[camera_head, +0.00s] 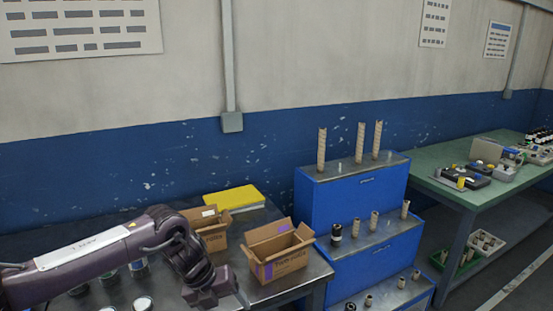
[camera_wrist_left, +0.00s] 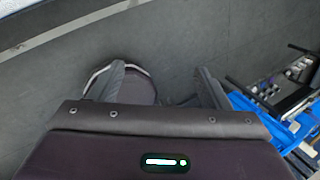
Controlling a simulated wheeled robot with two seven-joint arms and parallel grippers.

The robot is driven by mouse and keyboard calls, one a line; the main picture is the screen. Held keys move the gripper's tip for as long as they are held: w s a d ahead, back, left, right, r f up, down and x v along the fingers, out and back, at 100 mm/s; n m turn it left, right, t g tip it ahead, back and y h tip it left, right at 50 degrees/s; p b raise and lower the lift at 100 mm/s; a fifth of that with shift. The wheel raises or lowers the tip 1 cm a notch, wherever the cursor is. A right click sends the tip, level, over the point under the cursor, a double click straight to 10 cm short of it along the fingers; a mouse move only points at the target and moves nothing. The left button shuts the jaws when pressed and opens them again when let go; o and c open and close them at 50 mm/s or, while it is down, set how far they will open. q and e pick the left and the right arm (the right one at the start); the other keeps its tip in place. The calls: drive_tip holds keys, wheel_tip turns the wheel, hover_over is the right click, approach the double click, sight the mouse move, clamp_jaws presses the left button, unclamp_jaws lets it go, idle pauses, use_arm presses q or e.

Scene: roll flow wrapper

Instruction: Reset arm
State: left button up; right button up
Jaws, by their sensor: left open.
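My left arm comes in from the left in the head view, over the dark metal table (camera_head: 310,272). Its left gripper (camera_head: 222,288) hangs at the lower edge of the picture, in front of two open cardboard boxes. In the left wrist view the left gripper's two fingers (camera_wrist_left: 160,80) stand apart with nothing seen between them. Beyond them is grey floor (camera_wrist_left: 190,45). The right gripper is not in view.
A cardboard box (camera_head: 280,262) stands right of the gripper, another box (camera_head: 207,240) behind it. A yellow stack (camera_head: 232,198) lies at the back. Blue steps (camera_head: 350,200) hold several tubes. A green table (camera_head: 450,190) stands at right. Blue equipment (camera_wrist_left: 285,125) shows in the wrist view.

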use_arm(q)
drive_tip(key=w+d+f+n+t+h, duration=0.2)
drive_tip(key=d+f+n+h, duration=0.2)
drive_tip(key=d+f+n, duration=0.5)
drive_tip(key=s+a+f+n+t, duration=0.1)
drive_tip(key=s+f+n, duration=0.15)
drive_tip(key=f, duration=0.45)
drive_tip(key=s+a+f+n+t+y, duration=0.1)
drive_tip(key=f+n, duration=0.3)
drive_tip(key=f, duration=0.3)
drive_tip(key=s+a+f+n+t, duration=0.1)
drive_tip(key=s+a+f+n, duration=0.1)
drive_tip(key=f+n, duration=0.35)
drive_tip(key=s+a+f+n+g+y, duration=0.1)
drive_tip(key=s+a+f+n+y, duration=0.2)
drive_tip(key=s+f, duration=0.55)
drive_tip(key=s+a+f+n+g+y, duration=0.1)
drive_tip(key=s+a+f+n, duration=0.35)
drive_tip(key=s, duration=0.65)
drive_tip(key=s+a+f+n+g+y, duration=0.1)
drive_tip(key=s+a+f+y, duration=0.1)
drive_tip(key=s+a+f, duration=0.55)
drive_tip(key=s+a+f+n+g+y, duration=0.1)
drive_tip(key=s+f+n+g, duration=0.1)
drive_tip(key=s, duration=1.4)
drive_tip(key=shift+s+a+f+n, duration=0.15)
drive_tip(key=shift+s+f+n, duration=0.25)
drive_tip(key=shift+f, duration=0.55)
drive_tip(key=shift+w, duration=0.1)
